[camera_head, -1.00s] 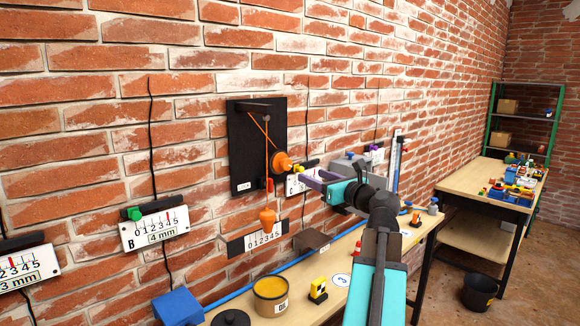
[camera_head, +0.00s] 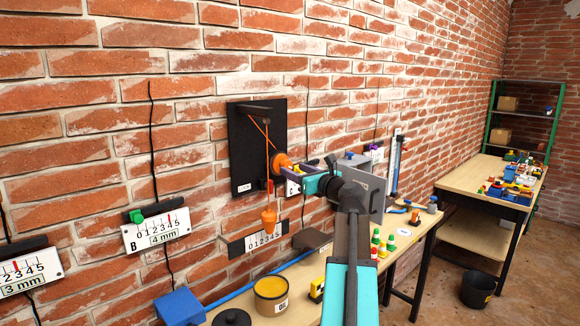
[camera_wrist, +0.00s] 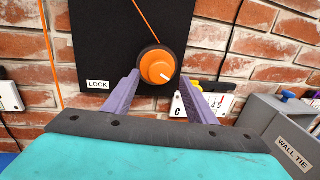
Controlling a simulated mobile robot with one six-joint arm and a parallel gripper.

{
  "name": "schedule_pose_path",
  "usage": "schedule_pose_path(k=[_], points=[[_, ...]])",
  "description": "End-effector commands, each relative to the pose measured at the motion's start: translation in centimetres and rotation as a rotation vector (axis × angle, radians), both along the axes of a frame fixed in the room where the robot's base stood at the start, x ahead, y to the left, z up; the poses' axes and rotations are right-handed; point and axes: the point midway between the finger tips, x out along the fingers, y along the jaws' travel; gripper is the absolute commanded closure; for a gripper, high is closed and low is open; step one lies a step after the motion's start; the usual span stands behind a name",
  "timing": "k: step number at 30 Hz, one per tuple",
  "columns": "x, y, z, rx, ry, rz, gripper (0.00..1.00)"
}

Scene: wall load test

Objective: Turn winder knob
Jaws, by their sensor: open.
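The orange winder knob (camera_wrist: 157,67) sits on a black wall panel (camera_wrist: 95,40), with a white mark on its face pointing to the lower right. In the wrist view my gripper (camera_wrist: 158,85) is open, one purple finger on each side of the knob's lower part. I cannot tell whether the fingers touch it. An orange cord runs over the panel's top arm to an orange hanging weight (camera_head: 269,218), in front of a 0-to-5 scale (camera_head: 262,238).
A grey box labelled WALL TIE (camera_wrist: 285,130) stands right of my gripper. Gauge B (camera_head: 155,230) hangs on the wall at left. The bench (camera_head: 395,262) below holds an ochre-filled pot (camera_head: 271,292) and small coloured pieces. A second table (camera_head: 480,180) stands behind at right.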

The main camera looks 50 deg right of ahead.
Motion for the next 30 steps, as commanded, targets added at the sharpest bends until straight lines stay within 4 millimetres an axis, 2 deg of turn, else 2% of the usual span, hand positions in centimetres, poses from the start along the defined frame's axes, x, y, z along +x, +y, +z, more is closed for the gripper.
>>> schedule_pose_path(k=[3,9,21,22,29,30], points=[[1.7,-0.4,0.2,0.001,0.001,0.002,0.49],[3.2,-0.7,0.1,0.0,0.0,0.001,0.49],[3.6,-0.7,0.0,0.0,0.0,0.0,0.49],[3.6,-0.7,0.0,0.0,0.0,0.0,0.5],[3.6,-0.7,0.0,0.0,0.0,0.0,0.89],[3.6,-0.8,0.0,0.0,0.0,0.0,0.89]])
